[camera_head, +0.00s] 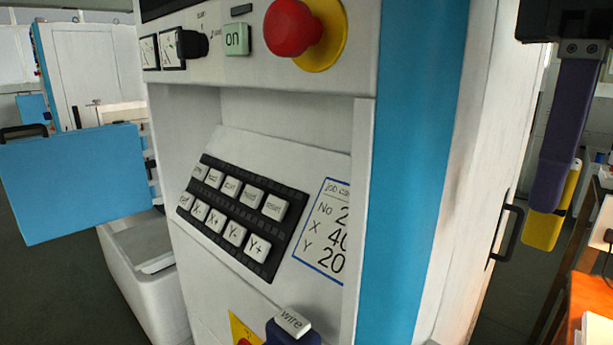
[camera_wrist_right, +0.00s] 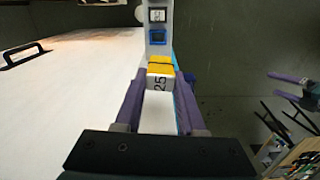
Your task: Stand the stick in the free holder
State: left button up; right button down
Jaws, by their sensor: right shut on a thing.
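My right gripper (camera_head: 552,190) hangs at the upper right in the head view, with its purple fingers pointing down. It is shut on the stick (camera_head: 540,228), a yellow bar with a black band, held upright in the air beside the machine. The wrist view shows the stick (camera_wrist_right: 160,72) between the purple fingertips (camera_wrist_right: 158,90), with a white end marked 25. No holder can be made out with certainty.
The white and blue machine (camera_head: 407,180) fills the middle, with a keypad (camera_head: 243,218) and red button (camera_head: 292,28). A dark handle (camera_head: 507,232) sits on its right side. A blue panel (camera_head: 75,182) stands at left. An orange table (camera_head: 592,300) is at lower right.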

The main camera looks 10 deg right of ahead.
jog(key=s+a+m, duration=0.2)
jog(key=a+m, duration=0.2)
jog(key=m, duration=0.3)
jog(key=s+r+p, duration=0.3)
jog(key=r+p, duration=1.3)
jog(key=p, duration=0.1)
jog(key=s+r+p, duration=0.2)
jog(key=r+p, duration=1.3)
jog(key=p, duration=0.2)
jog(key=shift+s+d+r+p, duration=0.2)
jog(key=shift+s+r+p, duration=0.1)
jog(key=shift+s+r, duration=0.1)
